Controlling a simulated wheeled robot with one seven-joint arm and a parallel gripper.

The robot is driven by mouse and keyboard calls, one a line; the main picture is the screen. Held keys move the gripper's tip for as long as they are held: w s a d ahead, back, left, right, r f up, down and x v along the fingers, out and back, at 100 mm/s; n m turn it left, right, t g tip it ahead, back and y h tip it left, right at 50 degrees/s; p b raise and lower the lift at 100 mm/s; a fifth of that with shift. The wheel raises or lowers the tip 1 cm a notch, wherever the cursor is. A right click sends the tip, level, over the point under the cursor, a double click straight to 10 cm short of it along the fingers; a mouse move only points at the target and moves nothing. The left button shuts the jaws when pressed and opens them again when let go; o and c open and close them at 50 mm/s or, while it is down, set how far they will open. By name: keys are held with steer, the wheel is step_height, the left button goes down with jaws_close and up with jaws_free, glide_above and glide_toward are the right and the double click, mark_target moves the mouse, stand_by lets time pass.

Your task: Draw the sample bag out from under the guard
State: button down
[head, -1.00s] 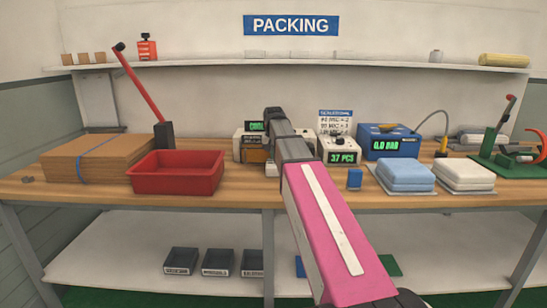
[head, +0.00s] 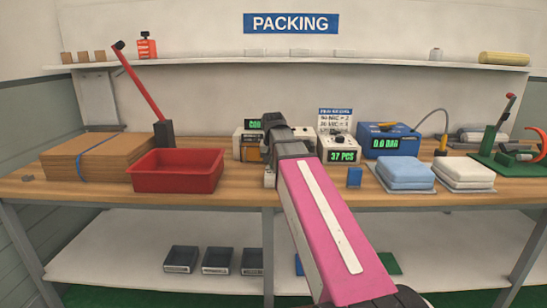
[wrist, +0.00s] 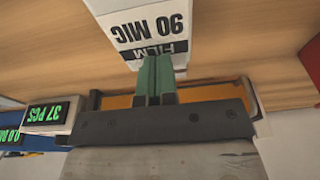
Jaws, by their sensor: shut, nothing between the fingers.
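My gripper (wrist: 157,76) is shut, its green fingertips together with nothing seen between them. In the wrist view the tips point at a white labelled block (wrist: 160,22) reading "FILM 90 MIC" upside down; I cannot tell whether they touch it. An orange panel, which looks like the guard (wrist: 200,99), lies behind the fingers, partly covered by my gripper body. In the head view the orange panel (head: 250,153) shows just left of my arm, on a pale machine with a green display. I cannot make out the sample bag.
A red tray (head: 178,185) and a cardboard stack (head: 85,160) stand to the left. To the right are a counter reading "37 PCS" (head: 339,150), a small blue block (head: 354,177), a blue pump box (head: 390,141), and blue (head: 405,175) and white folded pads (head: 465,172).

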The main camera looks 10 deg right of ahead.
mark_target(273, 173)
steer(key=s, duration=0.2)
steer(key=s+f, duration=0.1)
steer(key=s, duration=0.1)
steer(key=shift+a, duration=0.25)
steer(key=shift+w+r, duration=0.25)
steer(key=shift+r, duration=0.5)
